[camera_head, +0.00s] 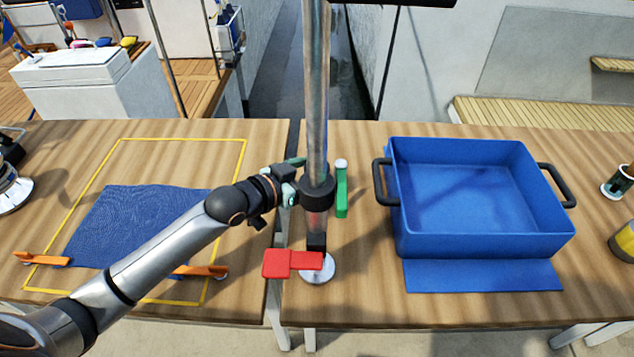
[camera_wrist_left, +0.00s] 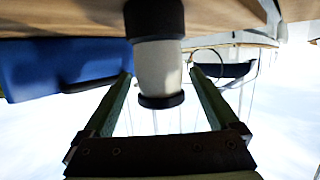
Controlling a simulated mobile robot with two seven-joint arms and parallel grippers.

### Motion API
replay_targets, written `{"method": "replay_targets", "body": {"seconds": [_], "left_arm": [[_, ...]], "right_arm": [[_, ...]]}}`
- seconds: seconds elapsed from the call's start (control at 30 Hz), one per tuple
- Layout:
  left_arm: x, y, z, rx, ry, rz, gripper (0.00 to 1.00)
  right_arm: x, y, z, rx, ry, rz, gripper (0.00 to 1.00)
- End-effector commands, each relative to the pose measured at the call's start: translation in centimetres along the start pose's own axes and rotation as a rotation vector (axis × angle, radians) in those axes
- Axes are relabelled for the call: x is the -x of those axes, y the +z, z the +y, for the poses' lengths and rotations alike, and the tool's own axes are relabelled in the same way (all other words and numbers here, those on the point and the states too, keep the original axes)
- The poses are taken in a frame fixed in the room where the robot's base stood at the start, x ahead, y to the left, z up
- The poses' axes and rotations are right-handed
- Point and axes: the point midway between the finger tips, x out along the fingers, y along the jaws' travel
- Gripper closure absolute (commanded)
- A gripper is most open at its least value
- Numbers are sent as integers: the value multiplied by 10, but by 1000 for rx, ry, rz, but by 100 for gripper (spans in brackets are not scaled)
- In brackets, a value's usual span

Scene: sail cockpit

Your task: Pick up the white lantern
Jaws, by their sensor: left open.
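A pale, whitish cylinder with black bands (camera_wrist_left: 158,68) is between the fingers of my left gripper (camera_wrist_left: 160,74) in the left wrist view; it looks like the white lantern, though I cannot be sure. The fingers stand apart on either side of it, and I see no clear contact. In the head view my left gripper (camera_head: 298,166) is at the upright metal pole (camera_head: 316,90), beside its black collar (camera_head: 317,191). I cannot make out a separate white lantern there; the pole and my wrist may hide it. My right gripper is not in view.
A red handle (camera_head: 290,263) lies by the pole's white base (camera_head: 318,273). A green upright piece (camera_head: 342,192) is just right of the pole. A blue crate (camera_head: 398,222) stands to the right.

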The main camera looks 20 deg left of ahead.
Motion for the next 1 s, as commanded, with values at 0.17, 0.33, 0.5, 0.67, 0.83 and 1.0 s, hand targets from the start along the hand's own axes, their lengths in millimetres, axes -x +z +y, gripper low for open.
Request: {"method": "replay_targets", "body": {"seconds": [0.17,0.33,0.5,0.67,0.83,1.0], "left_arm": [[-23,1,0,2,1,2,6],[-28,1,0,0,1,1,6],[-27,1,0,0,1,1,8],[-27,1,0,0,1,1,26],[-27,1,0,0,1,0,45],[-27,1,0,0,1,0,64]], "right_arm": [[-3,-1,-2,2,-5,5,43],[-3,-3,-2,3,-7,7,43],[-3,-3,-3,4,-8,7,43],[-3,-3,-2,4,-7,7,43],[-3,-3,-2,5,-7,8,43],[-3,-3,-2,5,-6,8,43]]}}
